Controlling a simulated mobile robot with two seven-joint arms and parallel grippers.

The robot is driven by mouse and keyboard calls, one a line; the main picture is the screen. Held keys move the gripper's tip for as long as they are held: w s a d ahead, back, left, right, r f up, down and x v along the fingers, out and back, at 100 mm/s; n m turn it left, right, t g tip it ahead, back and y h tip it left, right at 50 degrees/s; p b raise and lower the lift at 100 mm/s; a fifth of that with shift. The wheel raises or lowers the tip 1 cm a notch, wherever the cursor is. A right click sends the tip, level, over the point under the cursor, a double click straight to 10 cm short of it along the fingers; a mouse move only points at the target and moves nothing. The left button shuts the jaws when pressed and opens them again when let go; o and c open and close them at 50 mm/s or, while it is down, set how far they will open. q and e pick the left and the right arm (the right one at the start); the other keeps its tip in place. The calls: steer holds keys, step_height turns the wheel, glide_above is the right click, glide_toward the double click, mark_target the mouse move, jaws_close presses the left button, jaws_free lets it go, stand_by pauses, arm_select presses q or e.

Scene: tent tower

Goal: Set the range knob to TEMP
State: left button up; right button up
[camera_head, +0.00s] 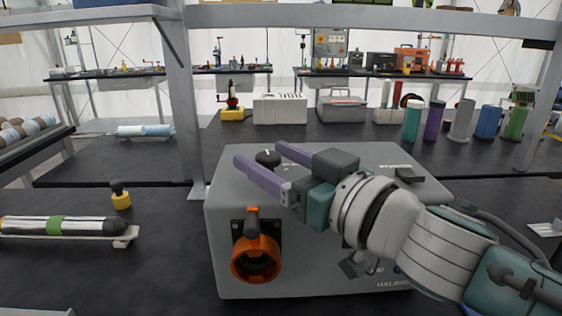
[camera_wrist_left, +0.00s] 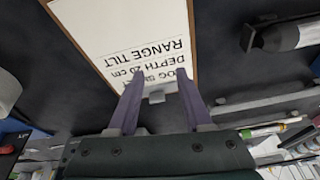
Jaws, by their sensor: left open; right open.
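The grey box (camera_head: 225,200) stands on the dark bench in the head view. A round black knob (camera_head: 268,158) with a light mark sits on its top panel; I cannot tell whether this is the range knob. Lettering near the knob is mostly hidden by my right gripper (camera_head: 261,154). That gripper is open, its purple fingers spread above the panel, with the knob showing between the tips. I cannot tell whether they touch it. My left gripper (camera_wrist_left: 161,74) shows only in the left wrist view, open and empty, before a white card (camera_wrist_left: 130,40) reading "RANGE TILT" and "DEPTH 20 cm" upside down.
An orange round fitting (camera_head: 256,259) with a handle sticks out of the box's front. A grey frame post (camera_head: 180,110) rises behind its left side. A striped cylinder (camera_head: 65,226) and a small yellow-based item (camera_head: 121,195) lie to the left.

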arm_select(q)
steer(key=shift+a+r+p, duration=0.1)
steer(key=shift+r+p, duration=0.35)
steer(key=shift+r, duration=0.05)
arm_select(e)
steer(key=v, duration=0.9)
steer(key=shift+o, duration=0.2)
steer(key=shift+s+d, duration=0.1)
